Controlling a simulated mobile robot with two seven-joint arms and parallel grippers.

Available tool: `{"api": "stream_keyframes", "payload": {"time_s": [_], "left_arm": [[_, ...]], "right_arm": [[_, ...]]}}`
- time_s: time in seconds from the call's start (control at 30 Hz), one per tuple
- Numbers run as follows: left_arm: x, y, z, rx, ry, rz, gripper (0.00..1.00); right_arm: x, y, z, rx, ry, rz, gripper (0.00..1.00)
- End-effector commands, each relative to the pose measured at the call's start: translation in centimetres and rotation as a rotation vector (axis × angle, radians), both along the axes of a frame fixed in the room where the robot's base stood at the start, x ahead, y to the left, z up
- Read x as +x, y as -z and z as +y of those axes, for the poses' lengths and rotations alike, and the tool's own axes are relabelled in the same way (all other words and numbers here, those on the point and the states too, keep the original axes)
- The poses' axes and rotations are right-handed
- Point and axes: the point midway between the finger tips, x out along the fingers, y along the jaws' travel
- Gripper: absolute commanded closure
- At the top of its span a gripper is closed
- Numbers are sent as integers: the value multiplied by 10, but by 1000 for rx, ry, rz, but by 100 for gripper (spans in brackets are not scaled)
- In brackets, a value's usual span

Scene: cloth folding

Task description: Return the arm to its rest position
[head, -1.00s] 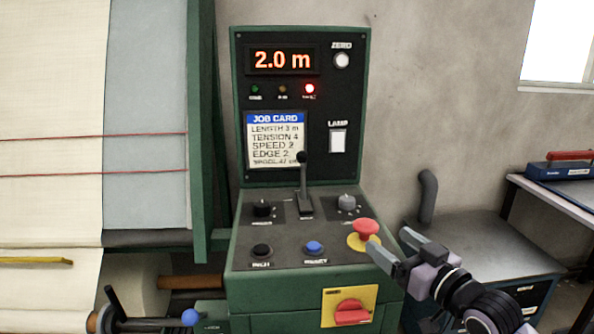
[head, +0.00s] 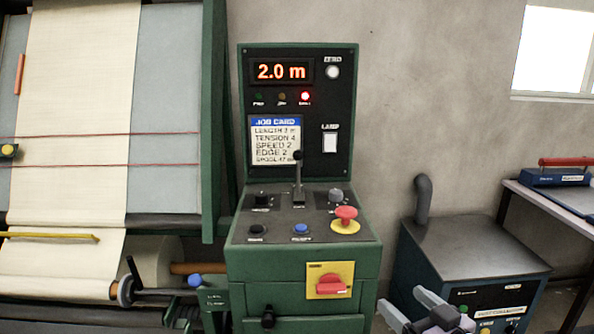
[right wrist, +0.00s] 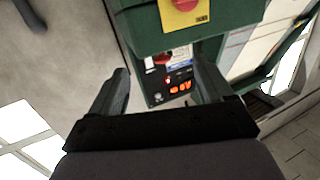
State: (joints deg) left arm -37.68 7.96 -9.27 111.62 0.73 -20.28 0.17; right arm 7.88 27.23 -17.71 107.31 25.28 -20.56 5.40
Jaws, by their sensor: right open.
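My right gripper (head: 405,304) is at the bottom of the head view, low and to the right of the green control cabinet (head: 240,275). Its jaws are open and empty, and touch nothing. In the right wrist view its two fingers (right wrist: 161,70) stand apart, with the cabinet, its red switch and its lit display beyond them. I cannot make out my left gripper in the head view.
The console has a red mushroom button (head: 345,214), a lever (head: 298,178) and a display (head: 281,72) reading 2.0 m. A grey box (head: 470,245) stands right of it. A cloth frame (head: 165,90) and blue-knobbed crank (head: 195,281) are at left.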

Motion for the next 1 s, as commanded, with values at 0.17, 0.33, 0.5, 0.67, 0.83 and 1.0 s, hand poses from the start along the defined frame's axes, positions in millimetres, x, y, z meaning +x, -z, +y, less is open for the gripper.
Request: {"api": "stream_keyframes", "payload": {"time_s": [0.17, 0.33, 0.5, 0.67, 0.83, 1.0], "left_arm": [[5, -7, 1, 2, -2, -12, 57], [6, -11, 1, 1, -2, -13, 57], [6, -14, 2, 2, -3, -13, 57], [6, -15, 2, 1, -2, -13, 57], [5, -16, 2, 1, -2, -13, 57], [5, -15, 2, 1, -2, -13, 57]], "right_arm": [[-48, 73, 6, -22, 41, 126, 20], [-107, 135, 7, -63, 88, 253, 20], [-172, 185, 5, -116, 134, 380, 20], [-219, 212, 2, -158, 164, 468, 20], [-240, 222, 0, -180, 176, 505, 20], [-241, 223, 0, -183, 176, 507, 20]]}}
